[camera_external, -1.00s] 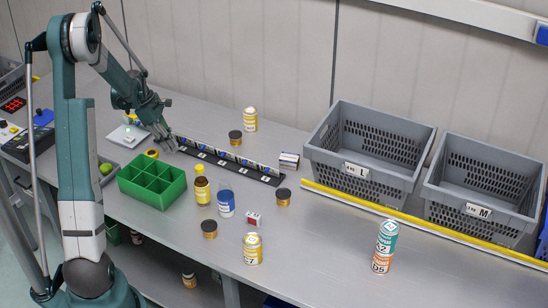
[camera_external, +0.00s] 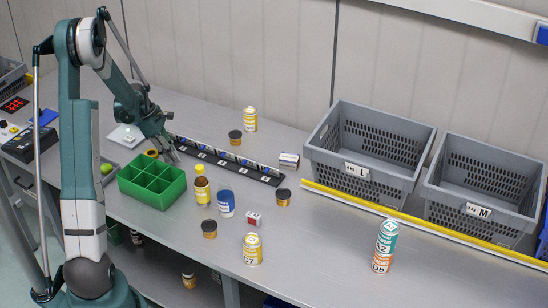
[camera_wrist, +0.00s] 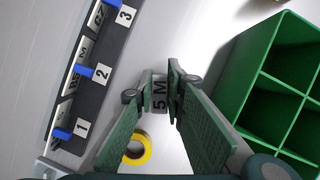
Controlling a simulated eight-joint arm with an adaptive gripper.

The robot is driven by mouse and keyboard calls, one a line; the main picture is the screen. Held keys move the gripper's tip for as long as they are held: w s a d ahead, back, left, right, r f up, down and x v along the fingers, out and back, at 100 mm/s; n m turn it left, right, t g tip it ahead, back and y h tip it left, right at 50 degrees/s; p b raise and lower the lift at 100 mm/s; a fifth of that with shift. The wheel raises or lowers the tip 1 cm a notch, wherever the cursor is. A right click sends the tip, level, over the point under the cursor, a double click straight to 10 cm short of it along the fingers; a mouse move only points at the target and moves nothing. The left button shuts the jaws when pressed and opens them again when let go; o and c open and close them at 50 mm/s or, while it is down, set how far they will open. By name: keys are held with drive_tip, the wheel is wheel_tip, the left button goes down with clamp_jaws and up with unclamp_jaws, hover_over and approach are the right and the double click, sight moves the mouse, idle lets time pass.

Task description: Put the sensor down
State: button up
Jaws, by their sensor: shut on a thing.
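My gripper (camera_external: 172,154) is above the table between the black numbered rack (camera_external: 216,158) and the green divided box (camera_external: 152,184). In the wrist view my gripper (camera_wrist: 160,88) is shut on a small grey piece marked "5 M" (camera_wrist: 159,98), which I take to be the sensor. Only its marked face shows between the fingertips. In the wrist view the rack (camera_wrist: 98,103) is at left, with blue clips, white-labelled parts and positions 1, 2 and 3. The green box (camera_wrist: 262,75) is at right, its visible compartments empty.
A yellow tape roll (camera_wrist: 148,152) lies on the table below the fingers. Bottles, cans and small boxes stand right of the green box, including a yellow-capped bottle (camera_external: 201,190). Grey crates L (camera_external: 357,171) and M (camera_external: 478,210) stand at right.

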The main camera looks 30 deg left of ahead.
drive_tip(key=shift+f, duration=0.25)
drive_tip(key=shift+f, duration=0.15)
drive_tip(key=o, duration=0.9)
drive_tip(key=shift+r, duration=0.2)
drive_tip(key=v, duration=1.2)
drive_tip(key=shift+p, duration=0.4)
